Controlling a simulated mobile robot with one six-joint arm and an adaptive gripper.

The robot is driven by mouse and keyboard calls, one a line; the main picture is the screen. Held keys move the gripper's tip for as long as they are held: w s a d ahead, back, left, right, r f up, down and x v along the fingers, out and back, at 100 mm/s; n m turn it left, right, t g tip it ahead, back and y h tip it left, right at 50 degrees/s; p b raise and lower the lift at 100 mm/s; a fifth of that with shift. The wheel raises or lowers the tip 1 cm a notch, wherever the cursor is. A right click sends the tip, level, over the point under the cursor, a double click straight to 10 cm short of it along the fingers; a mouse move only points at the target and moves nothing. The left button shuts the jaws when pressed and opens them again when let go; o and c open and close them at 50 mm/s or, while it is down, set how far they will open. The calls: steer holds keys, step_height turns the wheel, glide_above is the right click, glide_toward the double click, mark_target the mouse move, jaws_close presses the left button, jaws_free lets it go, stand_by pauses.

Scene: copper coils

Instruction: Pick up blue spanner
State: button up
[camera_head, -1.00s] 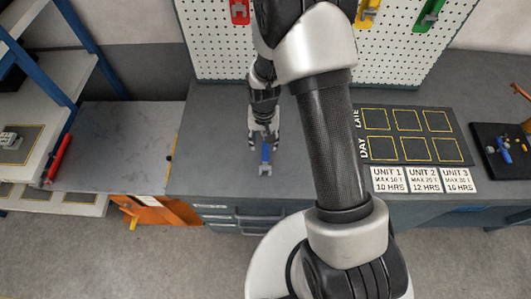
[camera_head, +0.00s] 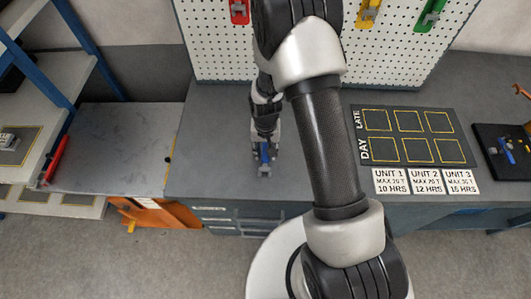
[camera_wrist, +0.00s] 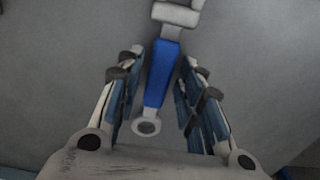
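The blue spanner (camera_head: 265,171) lies on the grey workbench near its front edge, with its handle partly hidden by my gripper (camera_head: 262,156) in the head view. In the wrist view the spanner (camera_wrist: 162,75) has a blue handle, a grey ring end nearest my palm and a grey jaw end at the top. My gripper (camera_wrist: 160,80) is open, with one finger on each side of the handle. Gaps show between the handle and both fingers.
A dark board with yellow squares (camera_head: 415,134) and white unit cards (camera_head: 425,181) lie right of my arm. A pegboard (camera_head: 215,50) with coloured holders stands behind. A red tool (camera_head: 56,158) lies on the left. Bench around the spanner is clear.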

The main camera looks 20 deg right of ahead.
jaws_close()
stand_by(0.4)
step_height(320, 180, up, 20)
steer(key=p, duration=0.4)
